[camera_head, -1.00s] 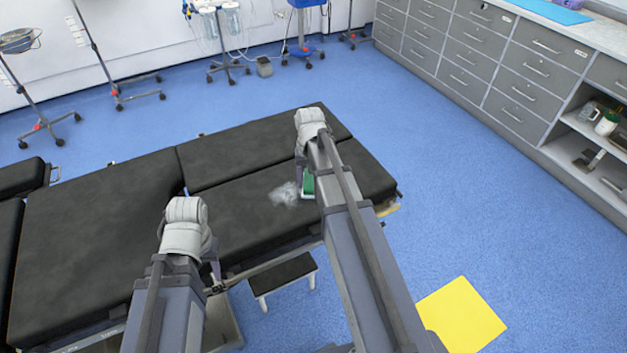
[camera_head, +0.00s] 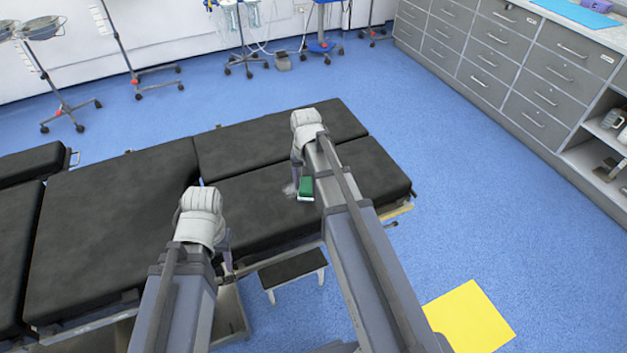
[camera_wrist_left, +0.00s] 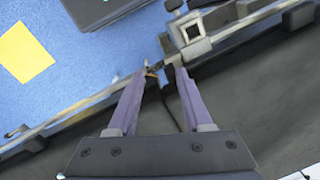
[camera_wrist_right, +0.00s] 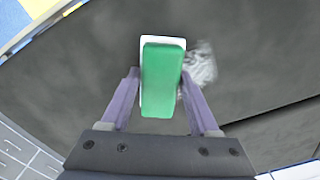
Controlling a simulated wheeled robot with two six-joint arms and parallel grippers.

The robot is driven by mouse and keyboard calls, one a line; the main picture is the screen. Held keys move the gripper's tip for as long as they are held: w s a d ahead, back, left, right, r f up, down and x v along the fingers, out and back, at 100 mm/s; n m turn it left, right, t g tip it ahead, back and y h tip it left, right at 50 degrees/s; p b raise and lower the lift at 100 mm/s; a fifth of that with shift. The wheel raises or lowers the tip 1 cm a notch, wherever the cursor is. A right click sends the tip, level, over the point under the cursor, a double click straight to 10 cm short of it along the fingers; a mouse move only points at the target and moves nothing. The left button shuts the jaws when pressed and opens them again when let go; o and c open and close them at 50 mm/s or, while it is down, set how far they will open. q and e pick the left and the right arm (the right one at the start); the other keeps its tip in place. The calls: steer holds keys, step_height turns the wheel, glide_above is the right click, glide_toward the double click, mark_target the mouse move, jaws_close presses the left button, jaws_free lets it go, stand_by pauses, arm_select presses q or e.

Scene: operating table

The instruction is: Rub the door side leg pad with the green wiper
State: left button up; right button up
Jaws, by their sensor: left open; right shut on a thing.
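My right gripper (camera_head: 298,178) is shut on the green wiper (camera_head: 306,186) at the near leg pad (camera_head: 255,212) of the black operating table. The right wrist view shows the wiper's green back (camera_wrist_right: 163,75) and white edge between the fingers. A pale smudge (camera_wrist_right: 200,65) on the pad lies beside the wiper; in the head view a small part of the smudge (camera_head: 289,189) shows left of the wiper. Whether the wiper touches the pad is not clear. My left gripper (camera_wrist_left: 160,72) is open and empty, near the table's side rail.
The far leg pad (camera_head: 275,140) lies behind the near one, across a seam. A black-topped step stool (camera_head: 292,268) stands on the floor in front of the table. A yellow mat (camera_head: 470,318) lies on clear blue floor. Grey drawer cabinets (camera_head: 500,65) line the right wall.

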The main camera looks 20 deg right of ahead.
mark_target(285, 197)
steer(key=shift+a, duration=0.2)
steer(key=shift+a, duration=1.6)
steer(key=shift+s+a, duration=0.2)
steer(key=shift+a, duration=1.5)
steer(key=shift+w+a, duration=0.1)
steer(key=shift+w, duration=0.95)
steer(key=shift+d, duration=0.2)
